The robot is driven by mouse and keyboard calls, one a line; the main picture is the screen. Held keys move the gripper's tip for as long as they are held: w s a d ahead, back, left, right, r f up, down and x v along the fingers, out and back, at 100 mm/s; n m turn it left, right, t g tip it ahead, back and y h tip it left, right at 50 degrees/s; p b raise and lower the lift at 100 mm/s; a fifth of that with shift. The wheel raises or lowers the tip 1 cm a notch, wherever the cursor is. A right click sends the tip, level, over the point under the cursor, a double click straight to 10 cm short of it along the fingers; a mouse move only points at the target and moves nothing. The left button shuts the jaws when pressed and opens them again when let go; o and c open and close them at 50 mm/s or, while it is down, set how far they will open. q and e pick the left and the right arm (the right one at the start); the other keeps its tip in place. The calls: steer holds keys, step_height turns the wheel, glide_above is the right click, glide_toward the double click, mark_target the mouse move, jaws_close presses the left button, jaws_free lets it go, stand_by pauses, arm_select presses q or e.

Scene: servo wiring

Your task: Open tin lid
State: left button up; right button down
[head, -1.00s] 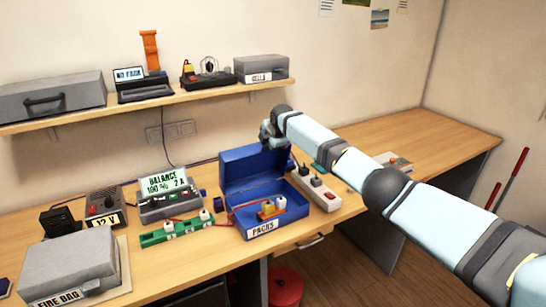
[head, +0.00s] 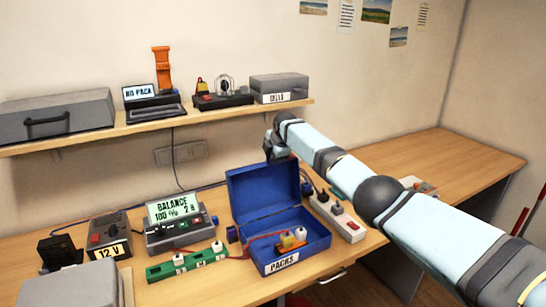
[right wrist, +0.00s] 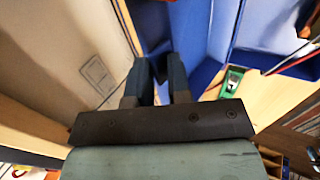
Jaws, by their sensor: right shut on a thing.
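The blue tin (head: 318,236), labelled PACKS, stands on the bench with its lid (head: 262,190) raised, upright at the back. Inside it are a pack with orange and yellow parts (head: 291,241) and a red lead. My right gripper (head: 276,150) is at the top edge of the lid, its fingertips partly hidden in the head view. In the right wrist view its two dark fingers (right wrist: 160,66) are closed at the blue lid (right wrist: 152,22), shut on its edge. My left gripper is not in view.
A power strip (head: 342,220) stands just right of the tin, under my right arm. A balance charger (head: 178,226) and a green board (head: 187,262) stand to its left. A shelf (head: 215,113) with several devices runs above. The right of the bench is mostly clear.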

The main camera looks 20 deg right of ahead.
steer(key=shift+f, duration=0.15)
steer(key=c, duration=1.3)
jaws_free()
steer(key=shift+o, duration=0.2)
steer(key=shift+w, duration=0.1)
steer(key=b+v, duration=0.1)
steer(key=v, duration=1.2)
steer(key=shift+r, duration=0.35)
steer(key=shift+f, duration=0.1)
